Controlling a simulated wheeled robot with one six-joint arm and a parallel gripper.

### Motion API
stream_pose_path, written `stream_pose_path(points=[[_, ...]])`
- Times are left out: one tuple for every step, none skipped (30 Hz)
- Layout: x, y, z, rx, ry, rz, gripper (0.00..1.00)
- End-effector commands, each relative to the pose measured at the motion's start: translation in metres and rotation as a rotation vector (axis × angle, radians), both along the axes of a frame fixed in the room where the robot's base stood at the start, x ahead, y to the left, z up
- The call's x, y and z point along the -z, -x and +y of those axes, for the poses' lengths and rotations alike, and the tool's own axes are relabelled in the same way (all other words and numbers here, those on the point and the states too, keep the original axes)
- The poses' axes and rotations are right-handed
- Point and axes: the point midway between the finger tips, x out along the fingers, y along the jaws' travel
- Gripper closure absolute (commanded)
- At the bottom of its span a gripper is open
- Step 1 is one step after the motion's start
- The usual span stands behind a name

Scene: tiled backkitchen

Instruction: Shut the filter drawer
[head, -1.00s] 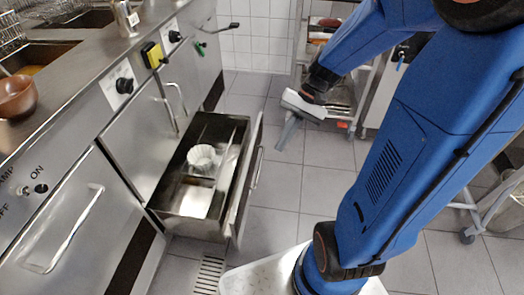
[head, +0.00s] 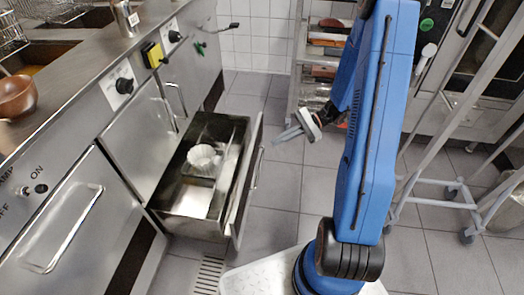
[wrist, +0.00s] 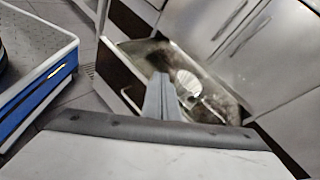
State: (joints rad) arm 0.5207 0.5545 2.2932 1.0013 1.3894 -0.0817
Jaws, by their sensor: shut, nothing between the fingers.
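The filter drawer (head: 184,226) is pulled out from the steel counter front at the lower left, and its front panel (head: 247,185) with a bar handle (head: 257,167) faces right. A white fluted paper filter (head: 202,159) lies inside it. My gripper (head: 290,134) is shut and empty, in the air to the right of the drawer's far end and apart from it. In the wrist view my shut fingers (wrist: 162,98) point toward the open drawer (wrist: 215,75), and they hide part of its inside.
The counter (head: 70,90) carries a copper bowl (head: 15,96) and sinks. Cabinet doors with handles flank the drawer. A rack (head: 325,50) stands at the back, and a wheeled steel frame (head: 450,185) stands at the right. Tiled floor right of the drawer is clear.

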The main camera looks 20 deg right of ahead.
Motion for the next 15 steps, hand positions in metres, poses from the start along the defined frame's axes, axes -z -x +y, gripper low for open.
stream_pose_path(points=[[0.011, -0.004, -0.006, 0.032, -0.030, 0.022, 1.00], [0.017, -0.007, -0.009, 0.052, -0.046, 0.033, 1.00], [0.024, -0.011, -0.013, 0.078, -0.068, 0.046, 1.00], [0.030, -0.014, -0.016, 0.097, -0.085, 0.057, 1.00], [0.035, -0.017, -0.019, 0.118, -0.102, 0.066, 1.00], [0.043, -0.021, -0.024, 0.145, -0.124, 0.079, 1.00], [0.049, -0.024, -0.027, 0.165, -0.139, 0.089, 1.00], [0.056, -0.026, -0.031, 0.185, -0.155, 0.098, 1.00], [0.064, -0.029, -0.035, 0.213, -0.178, 0.110, 1.00], [0.070, -0.031, -0.039, 0.233, -0.194, 0.120, 1.00], [0.077, -0.033, -0.042, 0.254, -0.210, 0.130, 1.00], [0.085, -0.036, -0.047, 0.281, -0.229, 0.141, 1.00], [0.092, -0.038, -0.051, 0.303, -0.245, 0.150, 1.00], [0.099, -0.039, -0.055, 0.324, -0.261, 0.159, 1.00], [0.108, -0.042, -0.060, 0.353, -0.281, 0.170, 1.00]])
